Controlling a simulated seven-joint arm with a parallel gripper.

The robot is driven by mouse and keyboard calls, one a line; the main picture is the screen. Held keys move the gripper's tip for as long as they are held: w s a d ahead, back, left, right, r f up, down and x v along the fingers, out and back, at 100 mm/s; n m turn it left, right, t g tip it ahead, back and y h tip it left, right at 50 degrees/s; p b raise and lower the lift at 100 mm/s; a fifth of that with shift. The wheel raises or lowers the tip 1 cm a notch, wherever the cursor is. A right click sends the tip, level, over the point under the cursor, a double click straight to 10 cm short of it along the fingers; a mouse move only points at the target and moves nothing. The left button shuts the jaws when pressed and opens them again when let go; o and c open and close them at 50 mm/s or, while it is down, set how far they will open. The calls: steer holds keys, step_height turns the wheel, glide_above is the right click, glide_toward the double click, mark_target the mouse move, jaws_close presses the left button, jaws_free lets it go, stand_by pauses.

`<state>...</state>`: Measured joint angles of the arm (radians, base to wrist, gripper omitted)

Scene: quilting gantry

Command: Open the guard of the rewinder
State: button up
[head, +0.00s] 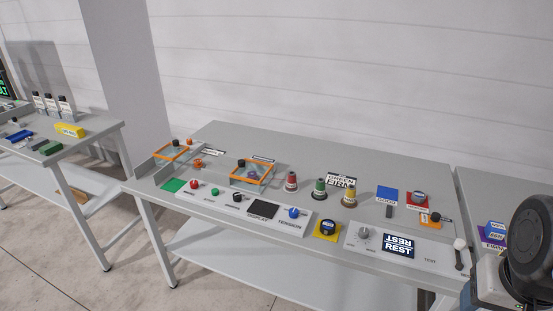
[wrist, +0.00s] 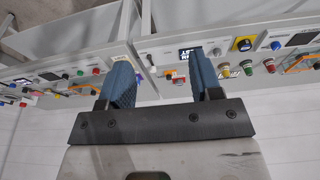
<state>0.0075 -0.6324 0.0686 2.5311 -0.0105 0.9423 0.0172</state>
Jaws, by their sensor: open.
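Two clear guards with orange frames are on the grey bench in the head view. One (head: 252,181) is left of the middle, with a black knob near its upper edge. The other (head: 172,154) is at the bench's left end, also with a dark knob. Both look low and lying shut over their spots. Their labels are too small to read, so I cannot tell which is the rewinder's. Part of an orange frame shows at the right edge of the wrist view (wrist: 301,61). My gripper (wrist: 163,75) is open and empty, its blue fingers apart, away from both guards.
Red, green and yellow spools (head: 320,187) stand right of the middle guard. A control panel (head: 262,209) with buttons and a blue knob runs along the front. The bench's back (head: 290,147) is clear.

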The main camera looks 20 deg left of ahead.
steer(key=w+a+r+n, duration=0.1)
steer(key=w+a+r, duration=0.15)
steer(key=w, duration=0.35)
steer(key=w+a+r, duration=0.2)
steer(key=w+r, duration=0.1)
steer(key=w, duration=0.3)
steer(key=w+a+n+g, duration=0.1)
steer(key=w+a+n, duration=0.1)
steer(key=w+a, duration=1.1)
steer(key=w+a+n, duration=0.1)
steer(key=w+a, duration=1)
steer(key=w, duration=0.5)
steer(key=n+g, duration=0.2)
steer(key=n, duration=0.2)
glide_above(241, 161)
steer(key=f, duration=2.2)
steer(key=shift+d, duration=0.2)
steer(key=shift+a+f, duration=0.15)
steer(key=shift+a, duration=0.05)
steer(key=shift+f, duration=0.1)
